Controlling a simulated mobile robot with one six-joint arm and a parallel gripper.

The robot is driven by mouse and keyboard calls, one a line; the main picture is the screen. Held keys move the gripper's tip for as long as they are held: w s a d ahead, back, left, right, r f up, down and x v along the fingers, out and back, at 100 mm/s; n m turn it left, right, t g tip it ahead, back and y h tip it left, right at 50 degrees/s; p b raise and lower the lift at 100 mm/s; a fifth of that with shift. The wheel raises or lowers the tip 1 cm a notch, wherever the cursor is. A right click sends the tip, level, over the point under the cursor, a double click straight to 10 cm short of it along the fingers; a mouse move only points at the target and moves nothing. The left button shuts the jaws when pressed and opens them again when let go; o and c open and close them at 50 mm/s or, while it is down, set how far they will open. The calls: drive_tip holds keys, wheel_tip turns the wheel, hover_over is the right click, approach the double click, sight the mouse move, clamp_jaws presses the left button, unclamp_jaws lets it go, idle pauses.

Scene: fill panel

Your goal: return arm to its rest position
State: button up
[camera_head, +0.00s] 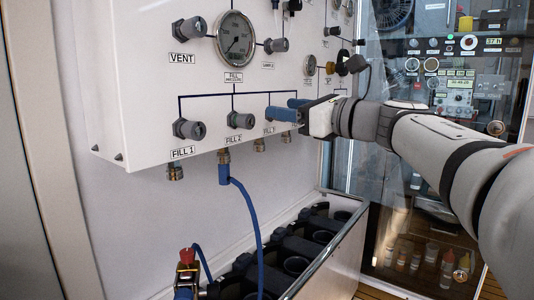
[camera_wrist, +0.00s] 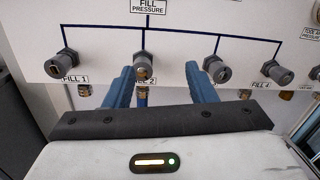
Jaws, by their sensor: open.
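My gripper (camera_head: 280,108) is open and empty, reaching in from the right in front of the white fill panel (camera_head: 150,55). In the wrist view, my gripper's (camera_wrist: 158,70) two blue fingers stand apart. The FILL 2 knob (camera_wrist: 145,66) shows in the gap between them, and the FILL 3 knob (camera_wrist: 216,68) is just right of the right finger. I cannot tell whether that finger touches the FILL 3 knob. In the head view the FILL 3 and FILL 4 knobs are hidden by my gripper. My arm (camera_head: 430,140) stretches back to the right edge.
A blue hose (camera_head: 249,200) hangs from the fitting under FILL 2. Below the panel is a bin of dark cylinders (camera_head: 295,265) with a metal rail (camera_head: 330,248). A pressure gauge (camera_head: 235,40) is above. A glass cabinet (camera_head: 400,215) stands behind my arm.

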drive_tip(key=w+d+r+m+t+h+p, duration=0.3)
drive_tip(key=d+r+m+t+h+p, duration=0.4)
drive_tip(key=m, duration=0.6)
drive_tip(key=s+d+f+m+g+h+p, duration=0.1)
drive_tip(key=d+m+g+h+p, duration=0.2)
drive_tip(key=m+p, duration=0.4)
drive_tip(key=s+d+m+h+p, duration=0.1)
drive_tip(key=d+m+h+p, duration=0.3)
drive_tip(key=m, duration=0.6)
drive_tip(key=s+a+f+m+g+p, duration=0.1)
drive_tip(key=s+f+m+g+p, duration=0.2)
drive_tip(key=s+m+g+p, duration=0.1)
drive_tip(key=s+a+f+m+g+p, duration=0.2)
drive_tip(key=s+f+m+g+p, duration=0.2)
drive_tip(key=s+m+p, duration=0.3)
drive_tip(key=s+a+f+m+g+p, duration=0.1)
drive_tip(key=s+f+m+g+p, duration=0.3)
drive_tip(key=s, duration=0.8)
drive_tip(key=m+g+p, duration=0.1)
drive_tip(key=m, duration=0.1)
drive_tip(key=shift+a+f+m+g, duration=0.25)
drive_tip(key=shift+a+m+g, duration=0.05)
drive_tip(key=shift+a+g, duration=0.1)
drive_tip(key=shift+c, duration=0.3)
